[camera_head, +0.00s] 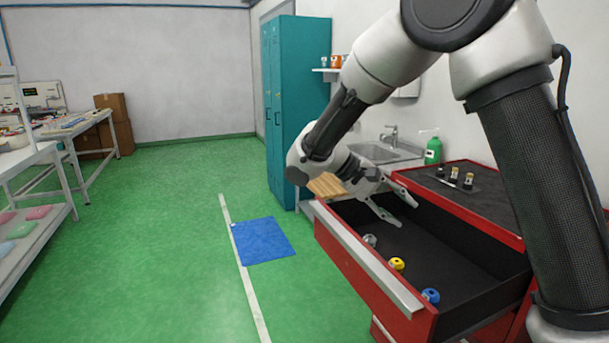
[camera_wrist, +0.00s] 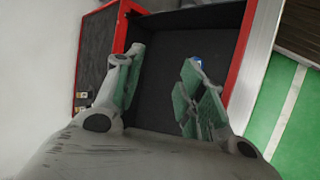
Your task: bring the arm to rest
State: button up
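My gripper (camera_head: 394,206) is above the far end of an open drawer (camera_head: 467,268) in a red cabinet (camera_head: 372,277). Its two fingers are spread apart with nothing between them. The wrist view also shows the open gripper (camera_wrist: 163,92), with the dark drawer floor behind it. My arm reaches in from the upper right and bends down over the drawer. Three small round things lie in the drawer: a grey one (camera_head: 370,240), a yellow one (camera_head: 397,263) and a blue one (camera_head: 431,296). The gripper is apart from them.
Small bottles (camera_head: 454,175) stand on the dark cabinet top. A green bottle (camera_head: 433,151) stands by the sink (camera_head: 383,152). A teal locker (camera_head: 292,100) stands behind. A blue mat (camera_head: 262,240) lies on the green floor, with free floor around it. Shelves (camera_head: 35,170) stand at left.

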jog(key=s+d+r+m+y, duration=0.1)
jog(key=s+d+r+y, duration=0.5)
jog(key=s+d, duration=0.5)
jog(key=s+d+t+y, duration=0.2)
jog(key=s, duration=0.3)
jog(key=s+d+r+t+y, duration=0.1)
jog(key=s+d+t+y, duration=0.1)
jog(key=s, duration=0.4)
jog(key=shift+m+t+y, duration=0.3)
jog(key=shift+t, duration=0.5)
